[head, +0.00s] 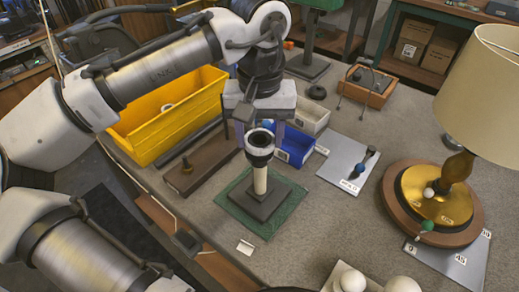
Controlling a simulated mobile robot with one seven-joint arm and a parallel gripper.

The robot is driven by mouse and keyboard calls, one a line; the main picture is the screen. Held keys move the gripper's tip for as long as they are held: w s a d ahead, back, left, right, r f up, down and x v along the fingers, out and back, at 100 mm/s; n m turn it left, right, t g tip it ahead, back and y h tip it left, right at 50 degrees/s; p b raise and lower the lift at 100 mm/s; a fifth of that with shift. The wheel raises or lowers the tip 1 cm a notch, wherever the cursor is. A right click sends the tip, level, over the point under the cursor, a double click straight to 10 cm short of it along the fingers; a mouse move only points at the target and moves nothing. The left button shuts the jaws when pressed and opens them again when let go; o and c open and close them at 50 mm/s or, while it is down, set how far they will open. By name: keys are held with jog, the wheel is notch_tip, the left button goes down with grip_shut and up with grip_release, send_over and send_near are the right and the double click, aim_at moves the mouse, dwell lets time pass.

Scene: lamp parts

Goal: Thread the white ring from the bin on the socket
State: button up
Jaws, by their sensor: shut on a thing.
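The yellow bin (140,146) stands at the left, with a pale ring-like thing (168,106) inside.
A blue bin (294,148) and a pale bin (308,113) stand close behind the socket. A brown block (203,164) lies to its left. A grey plate (345,168) and a large lamp (455,170) stand at the right. The bench is clear just right of the mat.

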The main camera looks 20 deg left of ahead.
jog(key=shift+f, duration=0.65)
dwell(1.1)
jog(key=shift+o, duration=1.2)
jog(key=c, duration=0.4)
jog(key=shift+s+f, duration=0.1)
jog(key=shift+f, duration=0.1)
jog(key=m+p, duration=0.2)
jog(key=m, duration=0.2)
jog(key=shift+a+f+m+p, duration=0.15)
jog(key=shift+m+p, duration=0.2)
jog(key=shift+m, duration=1.15)
